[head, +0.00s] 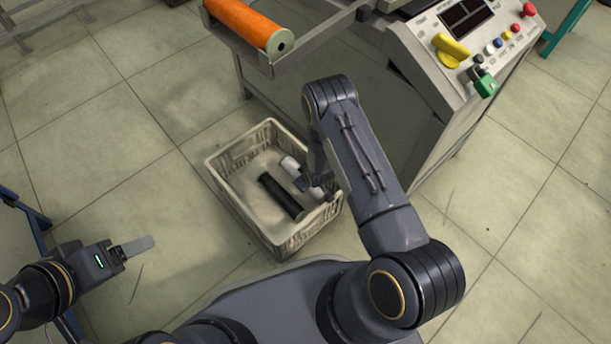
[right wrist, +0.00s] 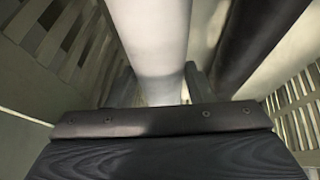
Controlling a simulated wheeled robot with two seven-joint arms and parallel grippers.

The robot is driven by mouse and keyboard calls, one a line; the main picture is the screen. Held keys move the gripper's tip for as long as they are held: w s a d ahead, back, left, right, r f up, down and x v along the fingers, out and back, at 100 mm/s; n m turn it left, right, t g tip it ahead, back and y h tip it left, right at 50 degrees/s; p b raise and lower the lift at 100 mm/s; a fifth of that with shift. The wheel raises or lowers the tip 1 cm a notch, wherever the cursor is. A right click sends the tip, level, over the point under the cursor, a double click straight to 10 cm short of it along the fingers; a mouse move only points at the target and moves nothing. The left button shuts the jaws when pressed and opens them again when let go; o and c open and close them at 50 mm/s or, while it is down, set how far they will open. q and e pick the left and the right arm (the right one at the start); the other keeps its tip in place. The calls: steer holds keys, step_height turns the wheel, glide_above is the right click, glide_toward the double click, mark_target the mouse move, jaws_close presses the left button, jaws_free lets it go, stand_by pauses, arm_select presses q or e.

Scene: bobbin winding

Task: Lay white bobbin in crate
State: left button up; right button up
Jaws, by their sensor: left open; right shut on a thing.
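The white bobbin (head: 290,164) is inside the pale slatted crate (head: 227,188), partly hidden behind my right gripper (head: 312,181). My right gripper reaches down into the crate and is shut on it. In the right wrist view the white bobbin (right wrist: 158,45) runs between the fingers. A black bobbin (head: 281,195) lies in the crate beside it, and it also shows in the right wrist view (right wrist: 258,40). I cannot tell whether the white bobbin touches the crate floor. My left gripper (head: 138,246) is open and empty, left of the crate over the floor.
An orange bobbin (head: 243,22) rests on a metal tray at the top. A machine with a control panel (head: 472,42) stands behind and right of the crate. A blue frame (head: 22,213) is at the left edge. The tiled floor left of the crate is clear.

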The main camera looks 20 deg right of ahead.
steer(key=shift+f+b, duration=0.35)
steer(key=shift+f, duration=0.1)
steer(key=o, duration=1.3)
steer(key=shift+w+d, duration=0.1)
steer(key=p+v, duration=0.3)
steer(key=v, duration=0.4)
steer(key=shift+w+r+p, duration=0.1)
steer(key=shift+r+p, duration=0.2)
steer(key=shift+s+r, duration=0.3)
steer(key=shift+r, duration=0.15)
